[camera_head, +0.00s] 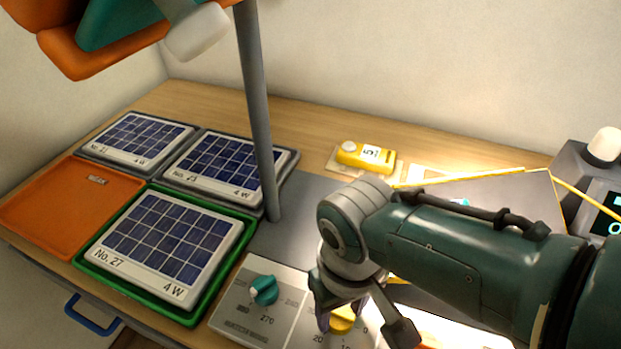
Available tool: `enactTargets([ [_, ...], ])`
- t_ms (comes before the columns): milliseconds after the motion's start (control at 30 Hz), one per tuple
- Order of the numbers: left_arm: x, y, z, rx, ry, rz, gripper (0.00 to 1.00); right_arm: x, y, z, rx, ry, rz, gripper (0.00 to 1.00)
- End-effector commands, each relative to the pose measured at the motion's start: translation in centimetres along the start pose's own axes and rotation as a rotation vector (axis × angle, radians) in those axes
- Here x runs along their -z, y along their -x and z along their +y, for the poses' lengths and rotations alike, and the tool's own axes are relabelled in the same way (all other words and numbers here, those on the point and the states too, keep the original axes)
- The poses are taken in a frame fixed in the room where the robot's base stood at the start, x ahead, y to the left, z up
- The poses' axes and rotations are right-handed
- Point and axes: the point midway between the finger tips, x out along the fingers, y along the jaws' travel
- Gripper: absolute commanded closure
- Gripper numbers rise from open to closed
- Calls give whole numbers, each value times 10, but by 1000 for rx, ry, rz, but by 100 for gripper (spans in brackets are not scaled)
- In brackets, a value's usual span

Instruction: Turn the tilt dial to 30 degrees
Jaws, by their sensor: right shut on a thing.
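The yellow tilt dial (342,323) sits on a pale control panel (236,322) at the front edge of the table. My right gripper (350,325) comes down over it and is shut on the dial. The gripper hides much of the dial and its pointer. Scale marks such as 20 and 0 show below it, but I cannot read the setting. A teal dial (264,290) with a 270 mark stands to the left on the same panel, apart from the gripper. My left gripper is not in view.
Solar panel No. 27 (163,243) lies in a green tray, beside an empty orange tray (62,209). Two more panels lie behind in grey trays. A grey post (259,110) rises mid-table. A yellow meter (366,157) lies at the back. A screened device (597,190) stands right.

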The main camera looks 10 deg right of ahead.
Motion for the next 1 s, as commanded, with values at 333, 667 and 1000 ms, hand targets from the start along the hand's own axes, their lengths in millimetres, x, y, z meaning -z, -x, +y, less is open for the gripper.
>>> enactTargets([
  [333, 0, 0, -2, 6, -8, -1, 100, 0, 1, -1, 2, -2, -1, 37],
  [667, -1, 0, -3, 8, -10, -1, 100, 0, 0, 0, 1, 0, 0, 19],
  [1000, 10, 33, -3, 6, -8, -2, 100, 0, 45, 0, 2, 0, 2, 19],
])
